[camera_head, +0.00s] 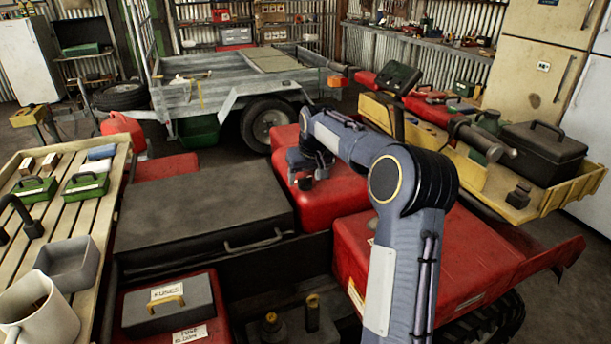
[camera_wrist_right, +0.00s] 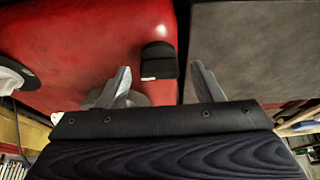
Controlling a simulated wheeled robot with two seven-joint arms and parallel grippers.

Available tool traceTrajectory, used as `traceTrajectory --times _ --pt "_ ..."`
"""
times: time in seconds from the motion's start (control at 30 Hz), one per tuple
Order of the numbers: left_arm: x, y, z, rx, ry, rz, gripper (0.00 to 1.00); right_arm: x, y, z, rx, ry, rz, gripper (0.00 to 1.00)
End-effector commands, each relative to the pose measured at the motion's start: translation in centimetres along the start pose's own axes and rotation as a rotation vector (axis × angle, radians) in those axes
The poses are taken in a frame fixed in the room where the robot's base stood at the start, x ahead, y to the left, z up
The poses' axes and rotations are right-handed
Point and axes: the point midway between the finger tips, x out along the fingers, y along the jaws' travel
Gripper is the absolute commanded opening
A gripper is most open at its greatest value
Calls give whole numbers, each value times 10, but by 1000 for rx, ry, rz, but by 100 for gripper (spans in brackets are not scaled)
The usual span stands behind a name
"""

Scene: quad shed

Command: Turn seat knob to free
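A small black knob (camera_wrist_right: 160,60) with a white mark on its lower edge sits on the red bodywork (camera_wrist_right: 90,45) in the right wrist view. The dark grey seat (camera_wrist_right: 250,50) is to its right there; the seat also shows in the head view (camera_head: 200,215), flat on the quad. My right gripper (camera_head: 308,168) is low over the red bodywork just beyond the seat's right end. In the wrist view my right gripper (camera_wrist_right: 160,88) has its fingers spread apart, with the knob ahead of the gap and nothing held. In the head view I cannot separate the knob from the gripper. My left gripper is not in view.
A grey fuses box (camera_head: 168,304) stands in front of the seat. A slatted bench (camera_head: 95,215) with a mug (camera_head: 38,308) and green boxes is at the left. A yellow tray (camera_head: 480,180) with a black toolbox (camera_head: 543,153) is at the right. A trailer (camera_head: 225,85) stands behind.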

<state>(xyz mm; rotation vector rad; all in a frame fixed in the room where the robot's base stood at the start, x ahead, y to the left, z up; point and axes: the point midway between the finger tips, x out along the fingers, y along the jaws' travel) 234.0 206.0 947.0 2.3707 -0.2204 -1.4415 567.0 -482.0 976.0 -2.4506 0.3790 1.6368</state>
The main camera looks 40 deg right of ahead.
Motion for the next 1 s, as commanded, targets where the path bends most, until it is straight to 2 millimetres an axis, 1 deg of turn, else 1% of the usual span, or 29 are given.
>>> traceTrajectory --times 0.03,0.07,0.33,0.67,0.87,1.0 --pt "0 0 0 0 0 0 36 0 0 0 0 0 0 55" --pt "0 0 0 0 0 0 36 0 0 0 0 0 0 51" --pt "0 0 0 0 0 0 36 0 0 0 0 0 0 16" --pt "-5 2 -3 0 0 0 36 -2 1 0 -41 -2 -18 15" --pt "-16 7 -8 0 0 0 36 -3 2 -1 -145 -3 -61 15" --pt "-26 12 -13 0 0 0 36 -4 3 -2 -255 -2 -107 15"
